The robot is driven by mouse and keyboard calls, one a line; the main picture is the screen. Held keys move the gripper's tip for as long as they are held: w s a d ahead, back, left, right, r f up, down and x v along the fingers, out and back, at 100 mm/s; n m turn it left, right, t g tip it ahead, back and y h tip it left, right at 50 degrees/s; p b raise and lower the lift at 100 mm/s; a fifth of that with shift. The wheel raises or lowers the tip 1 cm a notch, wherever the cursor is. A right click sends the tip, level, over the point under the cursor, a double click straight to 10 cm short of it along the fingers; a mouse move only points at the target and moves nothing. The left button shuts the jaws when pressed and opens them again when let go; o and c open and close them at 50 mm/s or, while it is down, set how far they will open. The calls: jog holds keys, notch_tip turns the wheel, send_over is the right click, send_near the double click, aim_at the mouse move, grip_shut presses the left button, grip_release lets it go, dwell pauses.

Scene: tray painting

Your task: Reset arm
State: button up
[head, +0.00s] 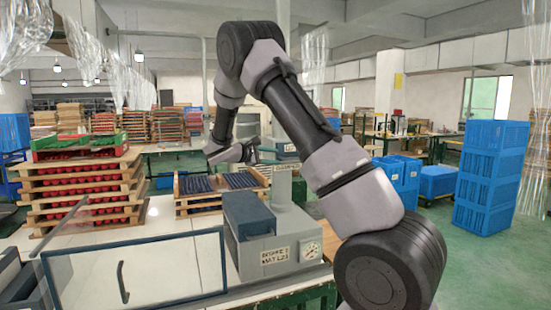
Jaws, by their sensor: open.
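My arm rises from the lower right, bends at the top and comes down near the middle of the head view. My gripper (262,154) is at its end, small and partly lost against the grey equipment behind it. It is open, and I see nothing held in it. It appears above the wooden tray (197,210), which holds rows of dark blue pieces (215,182). The gripper looks apart from the tray, though its exact height is hard to tell.
A grey machine (281,252) with a gauge stands in front, beside a glass-panelled door (135,272). Stacked wooden trays (82,192) with red pieces stand left. Blue crates (490,178) stand right, with open green floor (490,265) before them.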

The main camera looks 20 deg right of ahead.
jog(key=s+d+r+m+g+y, duration=0.2)
jog(key=s+r+m+y, duration=0.15)
jog(key=s, duration=0.55)
jog(key=s+d+r+m+g+y, duration=0.2)
jog(key=s+m+y, duration=0.2)
jog(key=s, duration=0.5)
jog(key=s+a+r+m+t+y, duration=0.2)
jog(key=s+a, duration=0.4)
jog(key=s, duration=0.4)
jog(key=s+a+r+m+t+y, duration=0.3)
jog(key=s+a+r+m+y, duration=0.1)
jog(key=s, duration=0.7)
jog(key=a+m+y, duration=0.1)
jog(key=a+y, duration=0.1)
jog(key=y, duration=0.1)
jog(key=shift+s+t, duration=0.25)
jog(key=shift+t, duration=0.05)
jog(key=shift+w+f, duration=0.1)
jog(key=shift+w, duration=0.05)
